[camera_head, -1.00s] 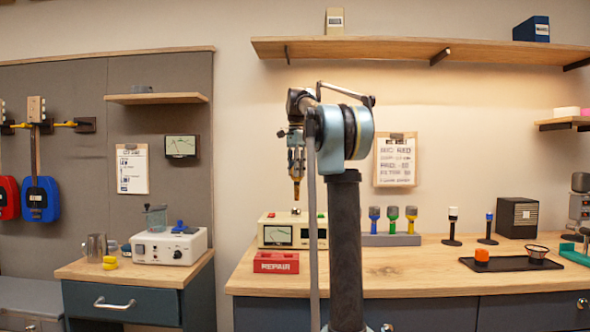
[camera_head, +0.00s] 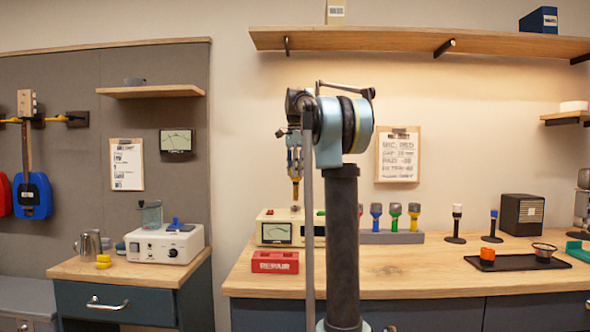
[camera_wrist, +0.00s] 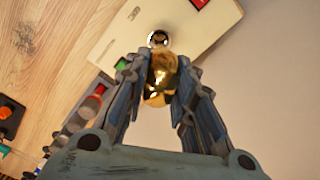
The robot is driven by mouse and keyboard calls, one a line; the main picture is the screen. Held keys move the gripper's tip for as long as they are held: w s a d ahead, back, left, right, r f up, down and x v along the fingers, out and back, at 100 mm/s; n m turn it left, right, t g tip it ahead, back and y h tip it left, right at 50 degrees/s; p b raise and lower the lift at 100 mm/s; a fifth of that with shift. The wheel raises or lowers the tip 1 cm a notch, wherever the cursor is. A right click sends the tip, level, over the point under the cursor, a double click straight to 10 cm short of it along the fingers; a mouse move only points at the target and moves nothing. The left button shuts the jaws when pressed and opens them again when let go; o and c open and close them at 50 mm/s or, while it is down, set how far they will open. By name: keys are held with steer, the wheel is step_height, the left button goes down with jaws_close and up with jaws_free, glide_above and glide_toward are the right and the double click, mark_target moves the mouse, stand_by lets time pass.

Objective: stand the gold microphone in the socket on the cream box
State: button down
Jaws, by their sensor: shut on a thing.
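My gripper (camera_head: 295,172) is shut on the gold microphone (camera_wrist: 160,88). In the head view the microphone (camera_head: 295,191) hangs roughly upright, its lower end close above the top of the cream box (camera_head: 311,230) with a meter. In the wrist view the cream box (camera_wrist: 115,36) lies beyond the fingers. The socket (camera_wrist: 158,38), a chrome ring with a dark middle, shows just past the microphone's far end. I cannot tell whether the microphone touches it. The fingers (camera_wrist: 160,75) hide part of the microphone's sides.
A red REPAIR box (camera_head: 275,262) stands in front of the cream box. A grey rack (camera_head: 392,238) with several coloured microphones stands to the right. A black tray (camera_head: 518,263) lies further right. The bench top (camera_head: 400,268) between is mostly clear.

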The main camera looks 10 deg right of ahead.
mark_target(296, 181)
steer(key=shift+f, duration=2.45)
steer(key=c, duration=1.3)
jaws_free()
step_height(296, 181, up, 12)
steer(key=shift+f, duration=0.1)
